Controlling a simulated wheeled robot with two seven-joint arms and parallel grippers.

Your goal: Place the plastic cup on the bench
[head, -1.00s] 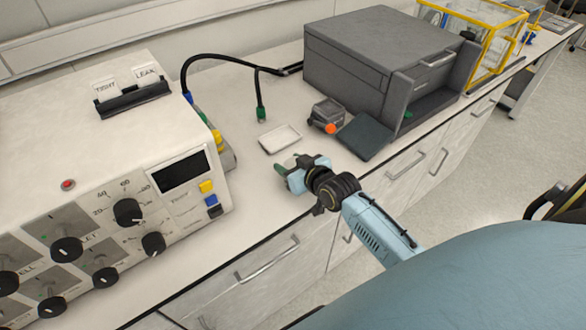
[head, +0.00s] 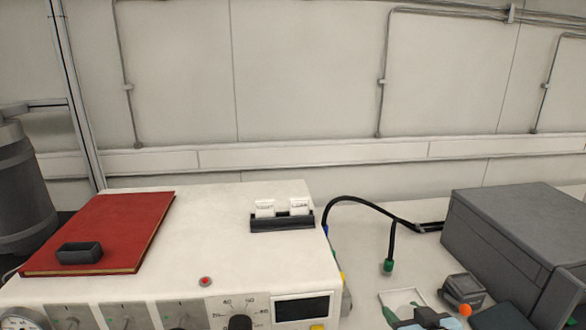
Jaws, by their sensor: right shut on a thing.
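My right gripper (head: 418,318) shows only in part at the bottom edge of the head view, over the bench. It is shut on a small green thing (head: 390,316), of which little shows; I cannot tell whether this is the plastic cup. The bench (head: 365,270) is a pale worktop, with bare surface between the white instrument and the grey box. No other thing in view is clearly a plastic cup. My left gripper is not in view.
A white shallow dish (head: 402,298) lies just behind my right gripper. A small grey device with an orange knob (head: 462,288) and a large grey box (head: 525,240) stand to the right. The white instrument (head: 215,230) carries a red book (head: 120,225). A black hose (head: 365,203) crosses the bench.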

